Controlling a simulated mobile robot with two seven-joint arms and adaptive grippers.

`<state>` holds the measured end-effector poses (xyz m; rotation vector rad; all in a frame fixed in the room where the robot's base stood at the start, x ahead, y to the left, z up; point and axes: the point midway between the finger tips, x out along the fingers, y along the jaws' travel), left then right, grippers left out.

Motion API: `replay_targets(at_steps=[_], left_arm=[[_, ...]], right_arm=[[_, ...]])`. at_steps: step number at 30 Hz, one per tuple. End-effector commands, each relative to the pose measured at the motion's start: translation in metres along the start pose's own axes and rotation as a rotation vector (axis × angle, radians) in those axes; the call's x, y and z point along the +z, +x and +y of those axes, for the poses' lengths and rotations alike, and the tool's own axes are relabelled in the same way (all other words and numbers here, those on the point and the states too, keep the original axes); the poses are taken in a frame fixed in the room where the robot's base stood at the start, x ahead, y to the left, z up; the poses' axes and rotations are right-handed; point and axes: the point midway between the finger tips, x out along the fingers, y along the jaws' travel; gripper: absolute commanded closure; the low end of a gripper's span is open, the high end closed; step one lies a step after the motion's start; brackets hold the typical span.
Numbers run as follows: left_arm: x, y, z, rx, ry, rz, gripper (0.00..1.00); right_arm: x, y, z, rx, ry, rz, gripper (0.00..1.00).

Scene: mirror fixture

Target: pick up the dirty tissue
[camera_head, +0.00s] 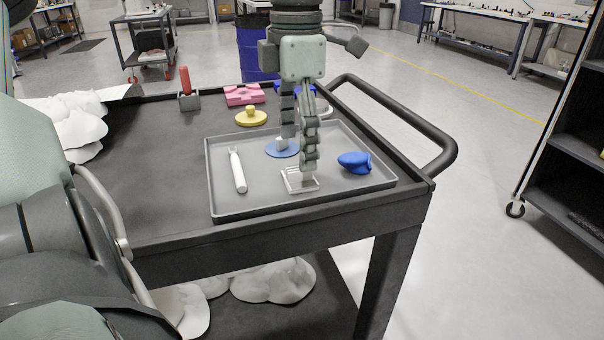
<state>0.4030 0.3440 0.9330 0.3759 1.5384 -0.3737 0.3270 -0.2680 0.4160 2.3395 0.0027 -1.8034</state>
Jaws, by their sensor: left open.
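I cannot tell for sure which thing is the dirty tissue. My left gripper (299,154) points down over the grey tray (232,206) on the black cart, open with nothing visible between its fingers. Its nearer finger ends just above a small pale square piece (300,181) with a raised block; whether they touch is unclear. A blue disc (279,152) with a pale knob lies behind, partly hidden by the fingers. A blue lump (354,162) lies to the right, a white-handled tool (237,171) to the left. My right gripper is not in view.
A yellow knobbed disc (251,118), a pink block (244,95) and a red-handled tool in a holder (187,91) stand behind the tray. White crumpled bags (77,127) lie at the left. The cart handle (437,135) curves out at the right. Cart top left of the tray is clear.

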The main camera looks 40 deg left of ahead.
Motion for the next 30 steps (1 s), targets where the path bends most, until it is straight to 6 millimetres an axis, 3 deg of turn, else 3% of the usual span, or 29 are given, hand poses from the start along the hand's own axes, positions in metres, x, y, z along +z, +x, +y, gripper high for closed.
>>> replay_targets(at_steps=[9,17,25,30], left_arm=[[0.003,0.042,0.0,-0.002,-0.001,0.0,0.22],[0.003,0.045,0.001,-0.001,-0.002,-0.002,0.22],[0.003,0.044,0.001,-0.001,-0.001,-0.001,0.55],[0.003,0.044,0.001,-0.001,-0.001,-0.001,0.56]], right_arm=[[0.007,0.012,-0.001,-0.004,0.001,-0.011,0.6],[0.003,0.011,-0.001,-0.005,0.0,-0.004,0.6],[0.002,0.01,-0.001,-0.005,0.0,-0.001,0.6],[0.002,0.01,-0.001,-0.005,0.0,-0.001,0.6]])
